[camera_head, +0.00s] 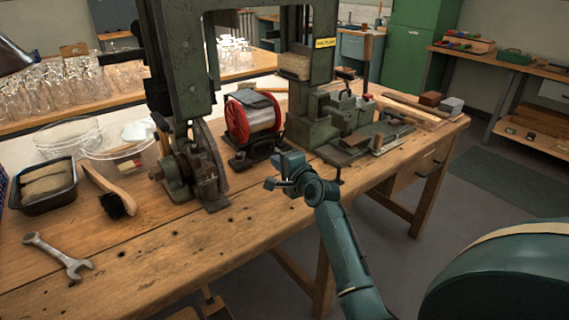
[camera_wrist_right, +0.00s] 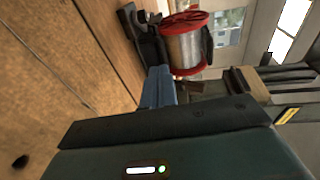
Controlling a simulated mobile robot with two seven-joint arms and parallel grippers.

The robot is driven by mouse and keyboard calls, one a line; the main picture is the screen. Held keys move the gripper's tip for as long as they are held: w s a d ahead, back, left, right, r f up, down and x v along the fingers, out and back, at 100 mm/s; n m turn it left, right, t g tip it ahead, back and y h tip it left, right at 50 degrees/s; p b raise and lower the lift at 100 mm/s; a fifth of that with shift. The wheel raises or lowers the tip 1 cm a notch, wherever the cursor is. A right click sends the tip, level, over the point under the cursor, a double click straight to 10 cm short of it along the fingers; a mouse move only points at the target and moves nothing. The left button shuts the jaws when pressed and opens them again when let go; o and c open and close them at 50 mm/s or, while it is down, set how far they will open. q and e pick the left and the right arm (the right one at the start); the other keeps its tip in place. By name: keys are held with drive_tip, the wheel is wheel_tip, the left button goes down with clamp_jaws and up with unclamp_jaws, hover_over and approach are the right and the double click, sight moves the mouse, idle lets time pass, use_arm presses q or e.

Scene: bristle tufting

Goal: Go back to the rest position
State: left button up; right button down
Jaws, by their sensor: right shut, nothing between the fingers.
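My right gripper (camera_head: 274,172) is at the end of the teal right arm, in front of the machine near the bench's front edge. It is shut with nothing between its fingers. In the right wrist view the blue fingers of my right gripper (camera_wrist_right: 159,88) point toward a red spool of wire. My left gripper is not in view; a large teal part at the lower right of the head view is mine.
A green tufting machine (camera_head: 181,60) stands on the wooden bench (camera_head: 150,262). The wire spool (camera_head: 258,118) also shows in the right wrist view (camera_wrist_right: 186,45). A brush (camera_head: 112,195), a wrench (camera_head: 60,257) and a black tray (camera_head: 44,186) lie at left. Floor is clear at right.

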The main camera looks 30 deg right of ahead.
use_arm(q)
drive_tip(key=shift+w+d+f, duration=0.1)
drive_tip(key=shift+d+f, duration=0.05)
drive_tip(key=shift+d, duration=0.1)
use_arm(e)
drive_tip(key=shift+s+a+r, duration=0.1)
drive_tip(key=shift+s+r, duration=0.05)
drive_tip(key=shift+s, duration=1.2)
